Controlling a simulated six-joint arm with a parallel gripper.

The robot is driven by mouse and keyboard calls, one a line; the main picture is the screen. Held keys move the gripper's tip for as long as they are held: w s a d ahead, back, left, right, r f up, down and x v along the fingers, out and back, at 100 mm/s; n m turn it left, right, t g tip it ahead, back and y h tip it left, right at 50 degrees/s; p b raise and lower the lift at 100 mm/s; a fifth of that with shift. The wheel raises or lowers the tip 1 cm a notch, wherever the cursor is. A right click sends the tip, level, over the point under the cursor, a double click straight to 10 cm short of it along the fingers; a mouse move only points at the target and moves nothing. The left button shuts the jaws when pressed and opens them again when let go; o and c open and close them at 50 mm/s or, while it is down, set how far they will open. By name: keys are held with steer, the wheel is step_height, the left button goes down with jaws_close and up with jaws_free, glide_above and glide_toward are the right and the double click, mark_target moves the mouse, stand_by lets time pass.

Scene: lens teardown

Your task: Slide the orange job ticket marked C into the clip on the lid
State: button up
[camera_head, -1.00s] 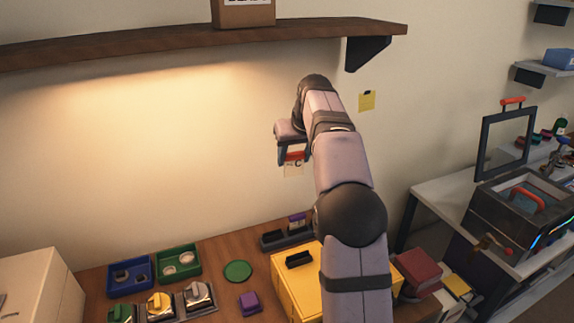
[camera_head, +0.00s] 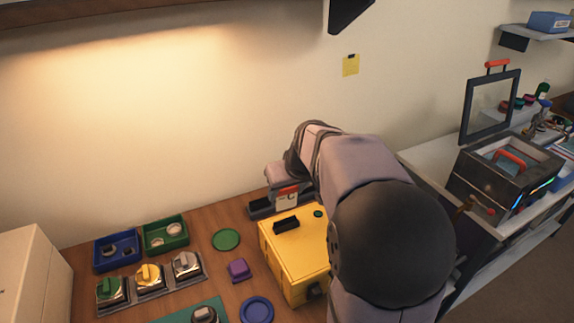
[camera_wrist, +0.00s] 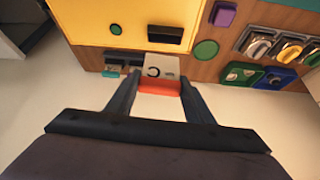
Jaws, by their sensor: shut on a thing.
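The job ticket marked C is a pale card with an orange band; it shows in the wrist view (camera_wrist: 161,71) and small in the head view (camera_head: 287,202). My gripper (camera_wrist: 160,88) is shut on its orange end, and the C end points away from the palm. In the head view my gripper (camera_head: 286,189) is above the back edge of the yellow box. The black clip (camera_head: 286,223) is on the box's yellow lid (camera_head: 302,247). The clip also shows in the wrist view (camera_wrist: 165,34), beyond the ticket's free end and apart from it in the picture.
A dark rack (camera_head: 261,208) stands behind the box, partly hidden by my gripper. A purple block (camera_head: 238,270), a green disc (camera_head: 226,239), a blue ring (camera_head: 257,309), and blue (camera_head: 103,264) and green (camera_head: 150,247) trays lie left of the box. My arm hides the box's right side.

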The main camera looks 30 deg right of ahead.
mark_target(287, 202)
steer(key=shift+w+f+n, duration=0.1)
steer(key=shift+n, duration=0.3)
steer(key=shift+f, duration=0.1)
steer(key=shift+f+b, duration=1.6)
steer(key=shift+f, duration=0.35)
steer(key=shift+f+b, duration=1.6)
steer(key=shift+f, duration=0.1)
stand_by(1.3)
steer(key=o, duration=1.4)
steer(key=shift+r, duration=0.15)
steer(key=shift+r+p, duration=3.5)
steer(key=shift+r, duration=0.9)
